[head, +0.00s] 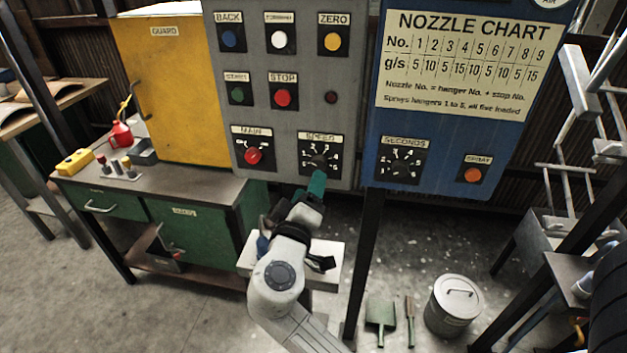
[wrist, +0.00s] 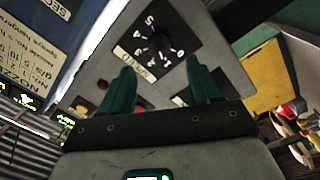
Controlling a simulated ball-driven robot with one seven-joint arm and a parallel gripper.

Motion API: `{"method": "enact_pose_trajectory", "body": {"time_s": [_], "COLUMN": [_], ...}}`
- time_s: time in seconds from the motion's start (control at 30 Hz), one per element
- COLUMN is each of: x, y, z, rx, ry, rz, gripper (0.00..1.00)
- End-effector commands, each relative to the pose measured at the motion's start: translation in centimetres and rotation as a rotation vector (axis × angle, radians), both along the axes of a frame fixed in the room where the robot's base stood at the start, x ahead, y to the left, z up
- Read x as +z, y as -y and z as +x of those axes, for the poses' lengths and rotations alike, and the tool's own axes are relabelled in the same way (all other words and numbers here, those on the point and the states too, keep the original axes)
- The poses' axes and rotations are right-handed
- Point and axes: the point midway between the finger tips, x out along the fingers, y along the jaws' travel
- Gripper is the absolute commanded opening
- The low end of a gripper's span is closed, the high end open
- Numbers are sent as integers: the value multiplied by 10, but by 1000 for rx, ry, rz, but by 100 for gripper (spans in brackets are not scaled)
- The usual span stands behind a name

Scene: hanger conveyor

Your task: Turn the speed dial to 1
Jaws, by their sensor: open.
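The speed dial (head: 320,158) is a black knob on a black square plate, low on the right of the grey control panel. White numbers ring it, and the SPEED label sits above. In the wrist view the dial (wrist: 158,44) appears upside down, beyond the fingertips. I cannot tell which number the knob points at. My gripper (head: 317,181) has green fingers and reaches up just below and in front of the dial, overlapping its lower edge in the head view. In the wrist view my gripper (wrist: 160,72) is open, with nothing between the fingers.
The main knob (head: 253,156), red, is left of the dial. The stop button (head: 283,98) and several other buttons are above. The blue panel (head: 440,135), with a seconds dial (head: 402,160), stands to the right. A yellow guard cabinet (head: 178,95) is at left.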

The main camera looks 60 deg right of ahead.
Motion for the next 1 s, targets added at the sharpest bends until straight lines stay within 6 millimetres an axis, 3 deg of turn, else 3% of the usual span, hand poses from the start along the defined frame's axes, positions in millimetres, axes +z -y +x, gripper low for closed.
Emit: {"method": "enact_pose_trajectory", "body": {"time_s": [0.1, 0.3, 1.0], "x": [-2, -2, -3], "y": [-19, -35, -37], "z": [-5, -11, -13], "rx": [4, 1, 0], "ry": [1, 1, -1], "rz": [0, 1, 10], "gripper": [62, 62, 62]}}
